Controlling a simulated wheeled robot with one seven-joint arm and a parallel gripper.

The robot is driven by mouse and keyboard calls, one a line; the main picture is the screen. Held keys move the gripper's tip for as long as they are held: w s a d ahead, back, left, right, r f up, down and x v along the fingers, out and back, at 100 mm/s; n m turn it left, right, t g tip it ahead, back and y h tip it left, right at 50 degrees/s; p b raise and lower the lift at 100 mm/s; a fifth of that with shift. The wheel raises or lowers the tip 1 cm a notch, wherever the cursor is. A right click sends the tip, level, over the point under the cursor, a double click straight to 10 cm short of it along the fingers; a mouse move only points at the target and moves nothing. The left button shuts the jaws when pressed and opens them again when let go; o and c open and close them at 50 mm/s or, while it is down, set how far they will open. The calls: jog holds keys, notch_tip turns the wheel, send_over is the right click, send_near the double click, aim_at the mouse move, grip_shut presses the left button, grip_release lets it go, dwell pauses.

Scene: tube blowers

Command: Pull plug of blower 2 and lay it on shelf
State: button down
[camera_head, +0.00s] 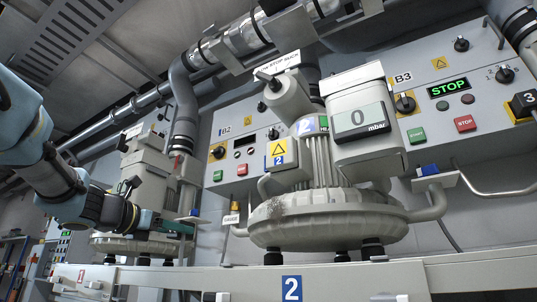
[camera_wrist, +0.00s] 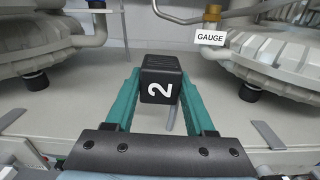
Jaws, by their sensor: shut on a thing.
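A black plug (camera_wrist: 159,80) marked with a white 2 sits between the teal fingers of my gripper (camera_wrist: 161,74) in the wrist view. The fingers are shut on its two sides. A short grey cable (camera_wrist: 171,119) runs from the plug. The pale shelf (camera_wrist: 60,112) lies behind and below it; I cannot tell whether they touch. In the head view my gripper (camera_head: 178,226) is at the left, between blower 1 (camera_head: 145,190) and blower 2 (camera_head: 325,222). The plug cannot be made out there. Blower 2 has a gauge box (camera_head: 362,118) reading 0 mbar.
A pipe with a GAUGE tag (camera_wrist: 211,38) stands right of the plug. Blower bases with black feet (camera_wrist: 250,91) flank it on both sides. A panel with a green STOP display (camera_head: 448,88) and a black plug marked 3 (camera_head: 524,103) are at the right.

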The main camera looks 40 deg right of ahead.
jog(key=shift+f, duration=0.15)
dwell(0.3)
jog(key=shift+f+b, duration=0.95)
jog(key=shift+b, duration=0.1)
jog(key=shift+f+b, duration=1.85)
jog(key=shift+f, duration=0.15)
dwell(0.6)
dwell(0.4)
jog(key=shift+c, duration=0.9)
grip_release()
jog(key=v, duration=1.8)
jog(key=shift+a, duration=0.4)
